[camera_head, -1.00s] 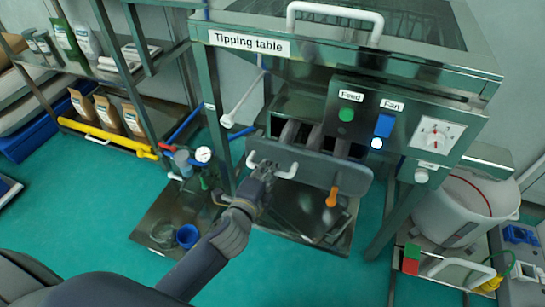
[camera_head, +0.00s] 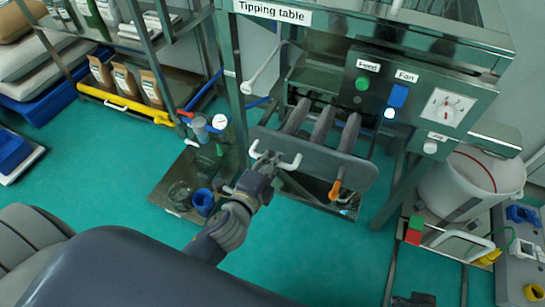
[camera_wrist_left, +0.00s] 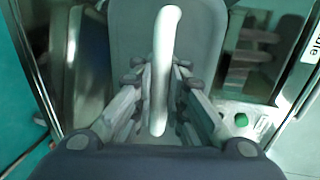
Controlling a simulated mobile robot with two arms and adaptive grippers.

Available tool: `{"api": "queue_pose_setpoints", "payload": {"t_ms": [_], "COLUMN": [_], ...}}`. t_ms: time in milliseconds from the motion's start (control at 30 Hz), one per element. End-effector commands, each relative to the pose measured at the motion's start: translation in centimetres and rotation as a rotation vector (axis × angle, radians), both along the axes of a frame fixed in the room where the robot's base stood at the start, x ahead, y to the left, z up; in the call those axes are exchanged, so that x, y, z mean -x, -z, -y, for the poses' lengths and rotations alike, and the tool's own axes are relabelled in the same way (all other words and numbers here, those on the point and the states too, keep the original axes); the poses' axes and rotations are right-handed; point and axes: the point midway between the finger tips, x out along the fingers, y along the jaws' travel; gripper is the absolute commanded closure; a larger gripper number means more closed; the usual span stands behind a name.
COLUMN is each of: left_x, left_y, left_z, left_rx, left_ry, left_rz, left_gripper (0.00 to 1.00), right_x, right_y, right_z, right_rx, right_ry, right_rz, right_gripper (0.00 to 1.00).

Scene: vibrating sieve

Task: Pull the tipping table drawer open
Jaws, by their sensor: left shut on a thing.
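The tipping table drawer has a grey front panel (camera_head: 325,168) with a white U-shaped handle (camera_head: 291,164). It stands out from under the tipping table (camera_head: 425,32), and its long grey dividers (camera_head: 322,125) show behind the panel. In the left wrist view the white handle (camera_wrist_left: 160,85) runs between the fingers of my left gripper (camera_wrist_left: 160,75). A dark shape at the bottom edge of the head view may be the tip of my right gripper (camera_head: 413,299); its fingers cannot be made out.
A low metal tray (camera_head: 165,190) with a blue cup (camera_head: 203,201) stands at left. A white bucket (camera_head: 465,185) stands at right. Shelves with bags are at upper left.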

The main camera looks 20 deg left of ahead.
Motion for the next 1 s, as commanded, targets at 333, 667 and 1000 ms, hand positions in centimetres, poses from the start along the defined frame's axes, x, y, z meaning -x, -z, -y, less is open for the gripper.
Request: {"api": "queue_pose_setpoints", "payload": {"t_ms": [333,667,1000], "left_x": [-0.1,0.8,6.5], "left_y": [-0.1,-0.1,-1.3], "left_z": [0.0,0.0,-0.3], "left_rx": [0.000,0.000,0.001], "left_ry": [-0.001,0.000,-0.001], "left_rz": [0.003,0.000,-0.002], "left_gripper": [0.68,0.68,0.68], "right_x": [0.0,-0.2,-0.1], "right_y": [0.0,-0.1,0.0], "right_z": [0.0,0.0,0.0], "right_rx": [0.000,-0.001,-0.001], "right_ry": [0.000,0.002,0.001], "right_rz": [0.001,0.004,0.002], "right_gripper": [1.00,1.00,1.00]}}
